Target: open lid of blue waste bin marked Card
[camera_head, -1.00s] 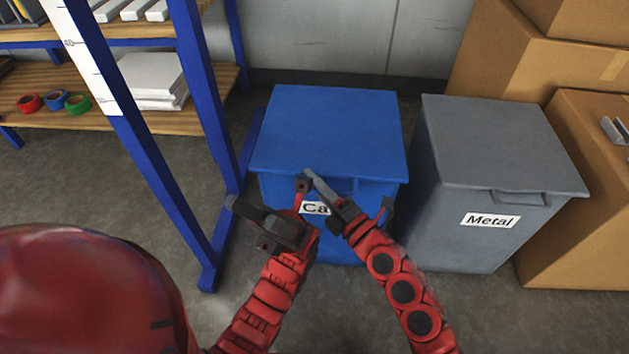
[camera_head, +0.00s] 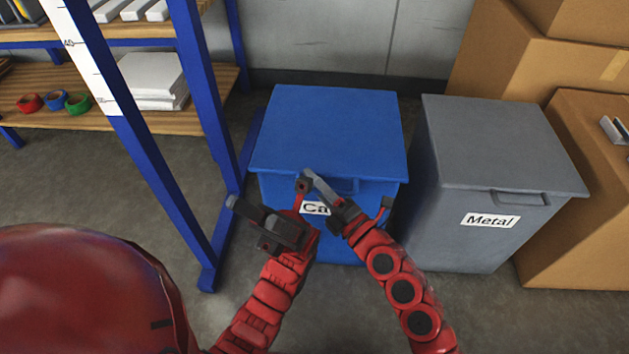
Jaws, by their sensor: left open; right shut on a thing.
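The blue waste bin (camera_head: 345,225) stands in the middle. Its white label is partly covered by my grippers; only "Ca" shows. Its flat blue lid (camera_head: 330,125) lies closed, with a handle (camera_head: 346,186) at the front edge. My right gripper (camera_head: 318,184) is at the lid's front edge, shut at the left part of the handle; its own fingers hide the exact contact. My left gripper (camera_head: 252,214) is open and empty, in front of the bin's left front corner.
A grey bin marked Metal (camera_head: 500,150) stands close on the right, with cardboard boxes (camera_head: 575,190) beyond it. A blue-framed shelf (camera_head: 160,165) stands close on the left. A wall (camera_head: 320,40) is behind the bins.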

